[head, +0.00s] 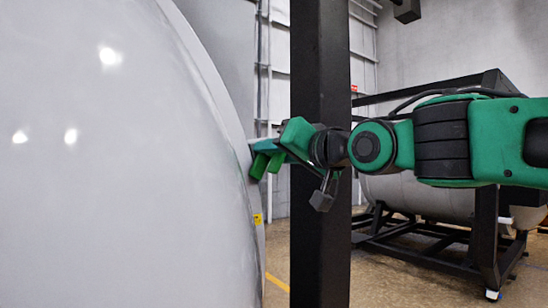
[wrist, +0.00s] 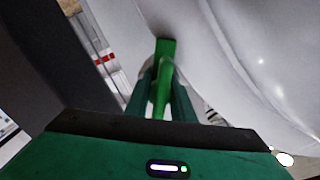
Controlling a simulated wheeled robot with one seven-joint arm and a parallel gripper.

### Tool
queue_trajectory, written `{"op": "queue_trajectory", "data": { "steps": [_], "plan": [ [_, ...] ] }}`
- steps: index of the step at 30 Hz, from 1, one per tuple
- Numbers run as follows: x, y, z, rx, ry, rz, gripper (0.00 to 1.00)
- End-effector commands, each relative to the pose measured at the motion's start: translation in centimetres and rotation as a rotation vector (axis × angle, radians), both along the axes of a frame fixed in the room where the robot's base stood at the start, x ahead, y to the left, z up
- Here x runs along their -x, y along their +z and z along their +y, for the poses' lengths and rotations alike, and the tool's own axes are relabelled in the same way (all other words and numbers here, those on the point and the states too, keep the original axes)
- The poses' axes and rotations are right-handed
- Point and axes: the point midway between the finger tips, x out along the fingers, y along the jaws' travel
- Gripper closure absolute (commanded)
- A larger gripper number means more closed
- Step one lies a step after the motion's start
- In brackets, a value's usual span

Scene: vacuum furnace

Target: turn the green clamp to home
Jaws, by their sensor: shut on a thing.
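The green clamp (wrist: 166,48) is a bright green bar standing against the pale furnace shell, seen in the middle of the wrist view. My gripper (wrist: 162,78) is shut on it, with a finger on each side of the bar. In the head view, my gripper (head: 270,150) reaches left to the rim of the large furnace shell (head: 120,170). A bright green part of the clamp (head: 258,167) shows there below my fingers, at the rim. The rest of the clamp is hidden by my fingers and the shell.
A black upright post (head: 320,235) stands right beside my wrist. A second grey vessel (head: 425,197) sits in a black frame (head: 485,225) behind my arm at the right. A yellow label (head: 257,219) is on the shell rim. Some bare floor shows below.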

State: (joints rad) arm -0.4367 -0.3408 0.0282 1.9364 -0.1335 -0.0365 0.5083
Motion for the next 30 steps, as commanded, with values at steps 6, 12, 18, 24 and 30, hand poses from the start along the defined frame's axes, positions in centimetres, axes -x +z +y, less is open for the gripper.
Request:
{"op": "queue_trajectory", "data": {
  "steps": [6, 12, 18, 24, 30],
  "plan": [
    [-0.4, 0.18, -0.63, -0.174, -0.015, 0.112, 1.0],
    [-0.43, 0.17, -0.67, -0.328, -0.015, 0.215, 1.0],
    [-0.44, 0.14, -0.68, -0.46, -0.015, 0.303, 1.0],
    [-0.45, 0.11, -0.7, -0.557, -0.015, 0.369, 1.0],
    [-0.46, 0.08, -0.71, -0.612, -0.015, 0.407, 1.0]
  ]
}}
